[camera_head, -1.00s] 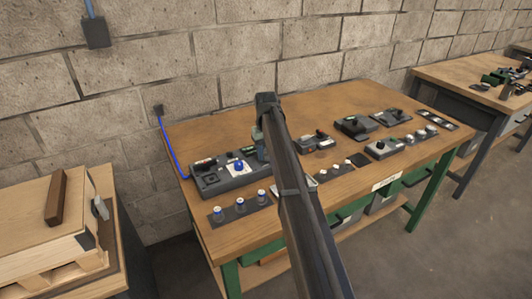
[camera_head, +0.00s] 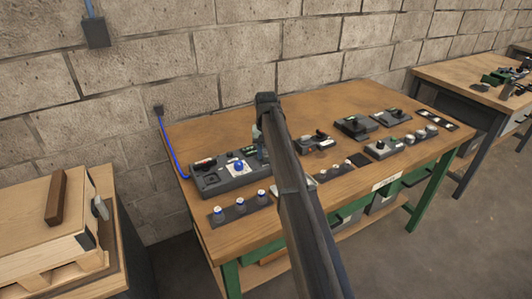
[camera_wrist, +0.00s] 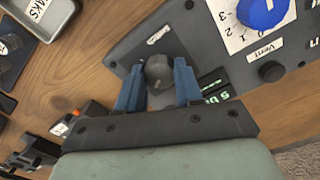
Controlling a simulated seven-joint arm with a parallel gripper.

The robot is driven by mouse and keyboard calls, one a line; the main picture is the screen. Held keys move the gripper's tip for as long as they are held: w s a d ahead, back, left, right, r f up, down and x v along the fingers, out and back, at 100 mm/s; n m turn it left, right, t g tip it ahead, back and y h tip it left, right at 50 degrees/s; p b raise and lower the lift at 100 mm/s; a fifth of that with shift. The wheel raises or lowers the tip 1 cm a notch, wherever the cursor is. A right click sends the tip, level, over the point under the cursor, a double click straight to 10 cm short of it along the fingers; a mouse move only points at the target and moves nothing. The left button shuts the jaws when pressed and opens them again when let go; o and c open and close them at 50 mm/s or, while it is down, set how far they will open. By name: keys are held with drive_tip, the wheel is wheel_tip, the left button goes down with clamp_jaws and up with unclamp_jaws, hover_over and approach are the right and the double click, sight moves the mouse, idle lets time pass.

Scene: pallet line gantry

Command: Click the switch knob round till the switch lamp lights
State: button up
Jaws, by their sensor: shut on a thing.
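My gripper (camera_wrist: 158,88) has its two blue fingers on either side of a round grey knob (camera_wrist: 158,72), shut on it, in the wrist view. The knob stands on a dark square plate with a small white label (camera_wrist: 158,34), at one end of a dark grey control box (camera_wrist: 228,66). In the head view my arm hides the knob and most of the gripper; the control box (camera_head: 222,184) shows left of the arm. I cannot make out a lit switch lamp.
The same box carries a large blue knob (camera_wrist: 262,10) on a numbered dial, a small black knob (camera_wrist: 270,71) marked Vent and a green-lettered display (camera_wrist: 214,87). Several other devices stand along the wooden bench (camera_head: 340,97). A blue cable (camera_head: 171,150) runs to the wall.

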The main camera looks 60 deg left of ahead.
sight(266, 154)
drive_tip(key=o, duration=1)
drive_tip(key=shift+o, duration=0.2)
drive_tip(key=shift+r, duration=0.1)
wheel_tip(266, 154, up, 14)
drive_tip(key=shift+f, duration=0.2)
